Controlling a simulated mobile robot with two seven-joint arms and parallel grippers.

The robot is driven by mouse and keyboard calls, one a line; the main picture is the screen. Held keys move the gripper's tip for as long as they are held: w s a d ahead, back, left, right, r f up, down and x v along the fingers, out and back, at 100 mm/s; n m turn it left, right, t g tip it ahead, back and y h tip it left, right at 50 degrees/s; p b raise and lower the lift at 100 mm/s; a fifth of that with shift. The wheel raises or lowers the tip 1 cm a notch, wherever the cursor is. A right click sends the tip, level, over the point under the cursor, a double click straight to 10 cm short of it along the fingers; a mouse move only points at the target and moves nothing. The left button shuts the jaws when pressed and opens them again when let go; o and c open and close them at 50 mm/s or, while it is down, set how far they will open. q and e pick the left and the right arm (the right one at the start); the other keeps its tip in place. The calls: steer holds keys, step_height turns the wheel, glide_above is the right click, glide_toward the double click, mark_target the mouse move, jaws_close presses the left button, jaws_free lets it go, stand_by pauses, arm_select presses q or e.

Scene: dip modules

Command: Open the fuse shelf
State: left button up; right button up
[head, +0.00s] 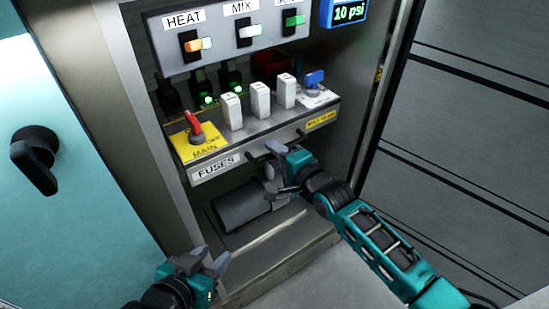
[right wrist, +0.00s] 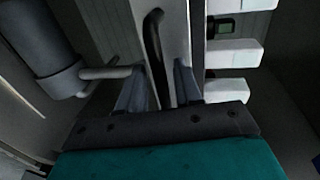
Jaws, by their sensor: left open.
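The fuse shelf (head: 240,163) is the drawer-like unit in the cabinet marked FUSES, with several white fuse blocks (head: 260,99) standing on top. Its dark bar handle (right wrist: 155,50) is on the front face and is partly hidden by my right gripper in the head view. My right gripper (head: 278,171) is at the shelf front. In the right wrist view its two fingers (right wrist: 158,88) stand apart with the handle between them, and a gap shows beside the bar. My left gripper (head: 205,262) is open and empty, low in front of the cabinet.
A red switch (head: 194,125) on a yellow MAIN plate and a blue valve knob (head: 314,78) sit at the shelf's ends. A switch panel (head: 220,38) hangs above. A grey cylinder (head: 242,205) lies below the shelf. A teal door (head: 80,170) with a black handle is at left.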

steer(key=shift+w+a, duration=0.25)
steer(key=shift+w, duration=0.05)
steer(key=shift+c, duration=0.2)
jaws_close()
